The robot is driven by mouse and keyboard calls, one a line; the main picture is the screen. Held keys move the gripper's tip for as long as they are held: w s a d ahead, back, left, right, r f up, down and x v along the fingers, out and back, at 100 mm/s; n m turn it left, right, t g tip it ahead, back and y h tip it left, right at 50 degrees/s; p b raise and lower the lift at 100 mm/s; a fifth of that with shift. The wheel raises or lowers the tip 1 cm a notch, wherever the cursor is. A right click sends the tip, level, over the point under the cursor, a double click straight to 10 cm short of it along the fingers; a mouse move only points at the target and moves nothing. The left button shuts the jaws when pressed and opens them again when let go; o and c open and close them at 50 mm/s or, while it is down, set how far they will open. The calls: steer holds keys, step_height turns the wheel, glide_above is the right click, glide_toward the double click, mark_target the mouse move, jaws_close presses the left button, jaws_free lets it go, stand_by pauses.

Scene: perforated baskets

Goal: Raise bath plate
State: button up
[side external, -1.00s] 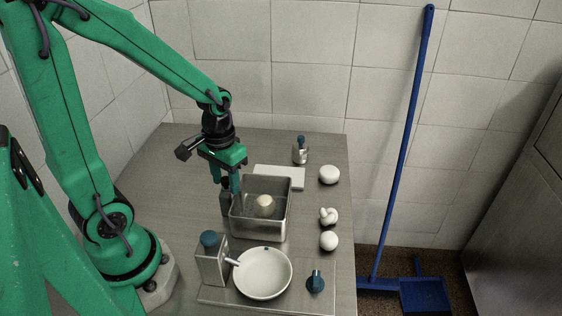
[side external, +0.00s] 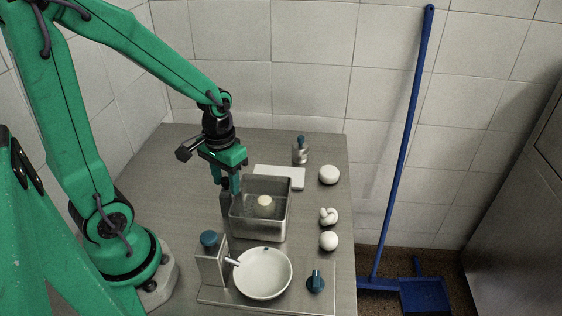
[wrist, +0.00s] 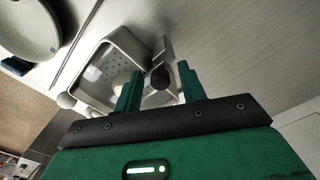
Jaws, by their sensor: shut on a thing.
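The bath (side external: 262,229) is a rectangular steel box in the middle of the table. In the wrist view, the bath plate (wrist: 121,72) is a perforated sheet inside it. One pale round piece (side external: 264,203) sits on the plate. A dark knob (wrist: 159,78) with a steel strip stands at the bath's edge, and it seems to be the plate's handle. My gripper (side external: 231,187) is at the bath's left wall, shut on this handle. In the wrist view, my fingers (wrist: 160,88) stand on either side of the knob. The plate's edges are partly hidden.
A white bowl (side external: 263,273) and a steel dispenser with a blue knob (side external: 209,239) stand in front. Several white pieces (side external: 329,175) line the right. A white board (side external: 279,177) and small weight (side external: 300,153) lie behind. The table's left rear is clear.

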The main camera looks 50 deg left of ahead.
steer(key=shift+s, duration=0.15)
steer(key=shift+r, duration=0.2)
steer(key=c, duration=0.5)
steer(key=shift+o, duration=0.2)
steer(key=shift+r, duration=2.35)
steer(key=o, duration=0.8)
steer(key=shift+c, duration=0.2)
steer(key=shift+r, duration=0.2)
step_height(320, 180, up, 7)
steer(key=shift+f, duration=0.15)
